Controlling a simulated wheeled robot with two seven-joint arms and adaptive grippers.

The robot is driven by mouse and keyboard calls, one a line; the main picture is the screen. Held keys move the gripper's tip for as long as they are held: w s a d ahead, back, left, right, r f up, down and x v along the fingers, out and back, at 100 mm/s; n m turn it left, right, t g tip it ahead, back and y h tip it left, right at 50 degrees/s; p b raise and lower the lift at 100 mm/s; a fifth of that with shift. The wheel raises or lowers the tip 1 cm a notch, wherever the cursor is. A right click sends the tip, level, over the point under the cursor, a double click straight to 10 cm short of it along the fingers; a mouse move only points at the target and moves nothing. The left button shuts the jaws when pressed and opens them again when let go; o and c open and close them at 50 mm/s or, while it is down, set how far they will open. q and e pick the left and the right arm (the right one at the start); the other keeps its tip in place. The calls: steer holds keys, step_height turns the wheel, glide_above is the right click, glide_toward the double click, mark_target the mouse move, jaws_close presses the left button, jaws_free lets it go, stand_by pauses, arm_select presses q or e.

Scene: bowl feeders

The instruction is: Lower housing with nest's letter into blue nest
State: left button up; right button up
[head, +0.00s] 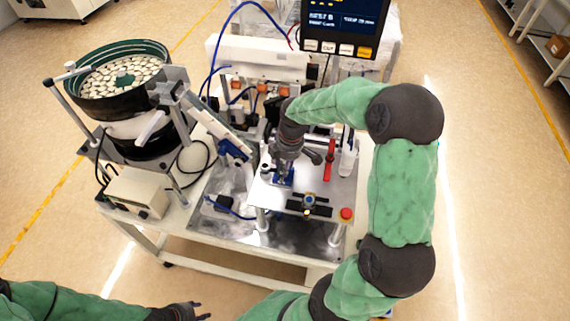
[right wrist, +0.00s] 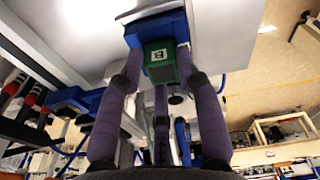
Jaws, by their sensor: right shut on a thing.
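My right gripper (head: 284,168) is over the blue nest (head: 281,181) on the raised metal plate. In the right wrist view, the fingers of my right gripper (right wrist: 158,75) are closed around a green housing (right wrist: 156,72) with a white label reading B. The blue nest (right wrist: 150,27) shows just beyond the housing, which overlaps it in the picture; I cannot tell whether it is seated or just above. In the head view the housing is hidden by the gripper. My left gripper (head: 190,311) is at the bottom edge, open and empty, away from the table.
A display (head: 345,22) reading NEST B hangs above the station. A bowl feeder (head: 122,78) with many pale parts stands at left.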

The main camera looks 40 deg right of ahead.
steer(key=shift+f+b, duration=0.3)
steer(key=shift+f, duration=0.25)
steer(key=o, duration=1.1)
steer(key=shift+o, duration=0.2)
steer(key=shift+r, duration=0.1)
step_height(320, 180, up, 12)
steer(key=s+d, duration=0.1)
